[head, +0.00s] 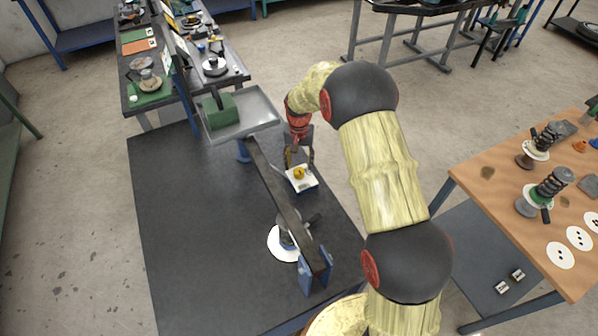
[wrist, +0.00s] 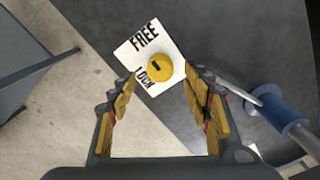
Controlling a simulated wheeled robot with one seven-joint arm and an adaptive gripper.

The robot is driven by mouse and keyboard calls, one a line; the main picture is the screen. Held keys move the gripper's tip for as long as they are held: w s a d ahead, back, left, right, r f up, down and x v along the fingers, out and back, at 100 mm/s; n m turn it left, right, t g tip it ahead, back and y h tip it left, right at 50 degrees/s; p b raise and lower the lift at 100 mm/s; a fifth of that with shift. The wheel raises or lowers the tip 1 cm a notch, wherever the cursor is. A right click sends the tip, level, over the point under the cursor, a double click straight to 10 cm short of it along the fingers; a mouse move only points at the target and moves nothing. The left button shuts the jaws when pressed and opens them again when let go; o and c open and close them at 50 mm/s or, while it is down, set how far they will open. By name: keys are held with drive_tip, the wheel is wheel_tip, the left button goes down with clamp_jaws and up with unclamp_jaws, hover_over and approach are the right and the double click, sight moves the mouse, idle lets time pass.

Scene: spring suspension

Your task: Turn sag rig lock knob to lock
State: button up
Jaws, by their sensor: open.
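The lock knob (wrist: 159,67) is a round yellow knob with a short dark mark on its top. It sits on a white plate (wrist: 132,50) lettered FREE on one side and LOCK on the other. In the wrist view the dark mark lies across the knob's middle; I cannot tell which word it points to. In the head view the knob (head: 299,173) is on the dark bench near its right edge. My gripper (wrist: 163,78) is open, with its yellow-padded fingers on either side of the knob's near side, apart from it. It also shows in the head view (head: 299,158).
The sag rig's long dark beam (head: 275,195) runs just left of the knob, with a blue post (head: 316,272) at its near end. A grey tray (head: 255,108) stands at its far end. A wooden table (head: 505,205) with shock absorbers is at right. The bench's left side is clear.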

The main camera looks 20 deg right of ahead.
sight(299, 170)
wheel_tip(299, 170, down, 5)
drive_tip(key=shift+f+b, duration=0.1)
drive_tip(key=shift+b, duration=0.25)
drive_tip(key=shift+c, duration=0.3)
drive_tip(key=c, duration=1.1)
